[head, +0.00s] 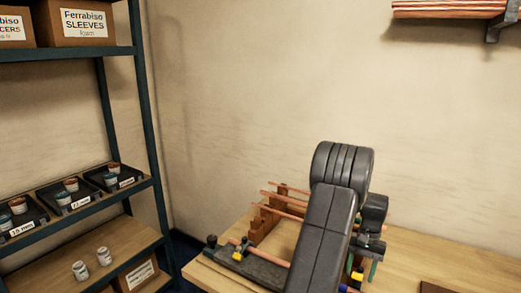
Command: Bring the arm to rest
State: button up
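My arm (325,230) is dark grey and folded above the wooden workbench (445,262) at lower right. Its thick ribbed joint stands highest, and a long link slopes down toward the camera. My gripper (370,245) seems to be at the small dark parts just right of that link. It is mostly hidden, and I cannot make out its fingers or whether it holds anything. Behind and left of the arm, copper pipes (285,206) rest on stepped wooden supports (262,222). The arm covers part of them.
A dark bar (252,268) with yellow and blue fittings lies at the bench's front left. A blue-green shelf rack (147,110) at left holds labelled trays (68,195), small pots (80,270) and boxes (80,22).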

aim_at(354, 291)
jog(key=shift+w+d+f+g, duration=0.2)
jog(key=shift+g, duration=0.1)
jog(key=v, duration=0.6)
jog(key=shift+y, duration=0.3)
jog(key=x, duration=0.6)
jog(key=shift+d+f, duration=0.15)
jog(key=shift+f, duration=0.15)
jog(key=shift+r, duration=0.3)
jog(key=shift+s+a+r+t+h, duration=0.5)
jog(key=shift+s+t+h, duration=0.2)
jog(key=shift+t, duration=0.2)
jog(key=s+t+b, duration=0.1)
jog(key=b, duration=0.2)
jog(key=s+a+t+h+b, duration=0.1)
jog(key=b, duration=0.3)
jog(key=s+a+f+t+h+b, duration=0.1)
jog(key=b, duration=0.2)
jog(key=shift+s+a+t+b, duration=0.1)
jog(key=shift+s+t+b, duration=0.2)
jog(key=shift+b, duration=0.1)
jog(key=shift+s, duration=0.1)
jog(key=shift+s+a+r+t+b, duration=0.15)
jog(key=shift+t+b, duration=0.15)
jog(key=shift+b, duration=0.15)
